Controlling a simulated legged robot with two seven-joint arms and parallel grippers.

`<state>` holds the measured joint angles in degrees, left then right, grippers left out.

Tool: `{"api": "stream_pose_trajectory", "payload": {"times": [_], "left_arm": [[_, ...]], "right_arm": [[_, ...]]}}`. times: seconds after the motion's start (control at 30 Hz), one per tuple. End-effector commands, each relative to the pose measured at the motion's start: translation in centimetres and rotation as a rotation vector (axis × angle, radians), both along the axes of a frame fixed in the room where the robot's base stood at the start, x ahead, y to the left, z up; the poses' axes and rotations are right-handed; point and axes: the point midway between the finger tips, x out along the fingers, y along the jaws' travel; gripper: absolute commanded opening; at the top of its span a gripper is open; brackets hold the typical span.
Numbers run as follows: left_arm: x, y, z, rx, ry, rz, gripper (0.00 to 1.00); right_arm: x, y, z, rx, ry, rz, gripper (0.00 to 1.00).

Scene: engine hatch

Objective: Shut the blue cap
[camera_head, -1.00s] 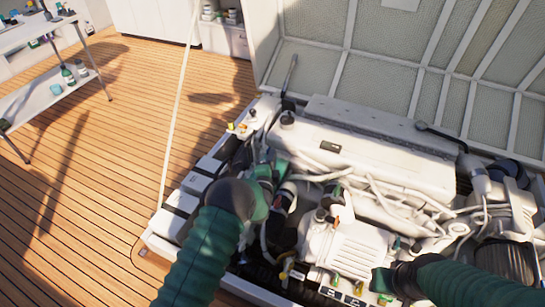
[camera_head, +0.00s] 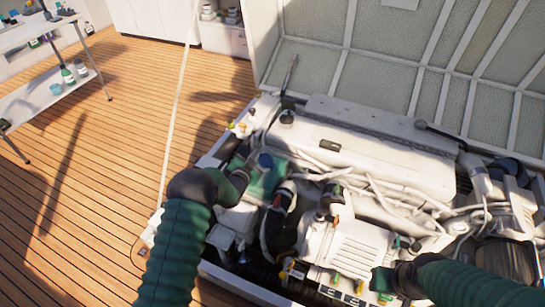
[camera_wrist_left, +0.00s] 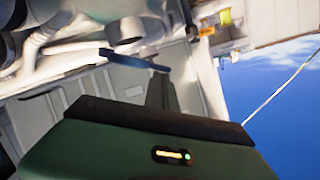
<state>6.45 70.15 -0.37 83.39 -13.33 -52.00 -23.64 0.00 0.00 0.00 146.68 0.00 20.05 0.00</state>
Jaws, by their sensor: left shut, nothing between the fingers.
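A small blue-grey round part (camera_head: 265,160), which looks like the blue cap, shows at the left end of the engine in the head view. My left gripper (camera_head: 262,180) is right beside it, shut and empty; I cannot tell whether they touch. In the left wrist view a dark blue flat piece (camera_wrist_left: 135,61) sticks out near a grey round fitting (camera_wrist_left: 125,28), just beyond my dark finger (camera_wrist_left: 162,95). It may be the cap seen edge-on. My right gripper (camera_head: 381,280) is low over the front of the engine; its jaws are too small to read.
The white engine (camera_head: 385,165) with hoses and cables fills the hatch. The raised hatch lid (camera_head: 390,60) stands behind it. A thin pole (camera_head: 176,110) rises at the hatch's left edge. A shelf table (camera_head: 50,95) stands far left; the wooden deck (camera_head: 90,190) is clear.

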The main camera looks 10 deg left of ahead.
Motion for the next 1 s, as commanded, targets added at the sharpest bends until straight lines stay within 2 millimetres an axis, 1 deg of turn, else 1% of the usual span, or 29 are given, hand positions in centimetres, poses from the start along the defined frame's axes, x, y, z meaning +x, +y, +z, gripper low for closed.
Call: {"api": "stream_pose_trajectory", "payload": {"times": [0.03, 0.1, 0.3, 0.6, 1.0], "left_arm": [[0.1, 0.4, -0.5, -0.042, 0.008, 0.002, 0.0], [0.1, 0.9, -1.0, -0.107, 0.021, 0.003, 0.0], [0.3, 1.7, -2.3, -0.272, 0.052, 0.001, 0.0], [0.4, 2.3, -3.7, -0.263, 0.051, 0.0, 0.0], [0.5, 2.5, -4.3, -0.261, 0.053, 0.001, 0.0]], "right_arm": [[0.0, 0.0, -0.4, 0.0, 0.0, 0.0, 0.33], [0.0, 0.0, -0.7, 0.0, 0.0, 0.0, 0.33], [0.0, 0.0, -1.6, 0.0, 0.0, 0.0, 0.33], [0.0, 0.0, -2.6, 0.0, 0.0, 0.0, 0.33], [0.0, 0.0, -3.0, 0.0, 0.0, 0.0, 0.33]]}}
